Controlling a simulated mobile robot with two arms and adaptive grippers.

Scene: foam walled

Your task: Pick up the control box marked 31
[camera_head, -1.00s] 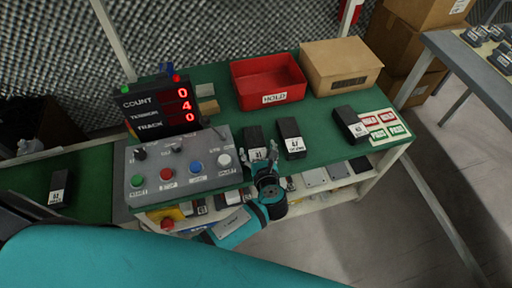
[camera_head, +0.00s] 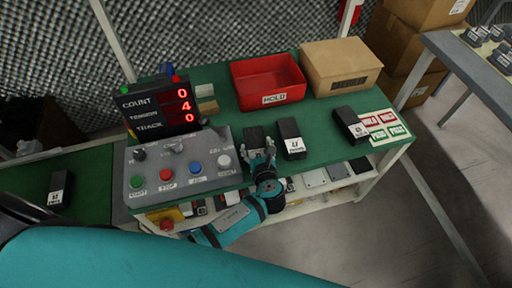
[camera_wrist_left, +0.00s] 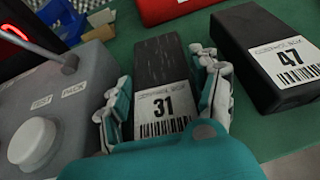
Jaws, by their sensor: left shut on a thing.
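The control box marked 31 (camera_wrist_left: 160,75) is a black block with a white barcode label, lying on the green bench top. My left gripper (camera_wrist_left: 165,105) has its fingers on both sides of the label end and is shut on the box. In the head view the box (camera_head: 255,136) shows just beyond the left gripper (camera_head: 260,160), whose fingers cover its near end. A similar black box marked 47 (camera_wrist_left: 275,55) lies to its right, apart from it; it also shows in the head view (camera_head: 290,136). My right gripper is not in view.
A grey button panel (camera_head: 180,165) stands close left of the gripper, with a count display (camera_head: 160,108) behind it. A red HOLD bin (camera_head: 268,82) and a cardboard box (camera_head: 340,66) stand at the back. Another black box (camera_head: 350,123) lies further right, beside a label sheet (camera_head: 383,125).

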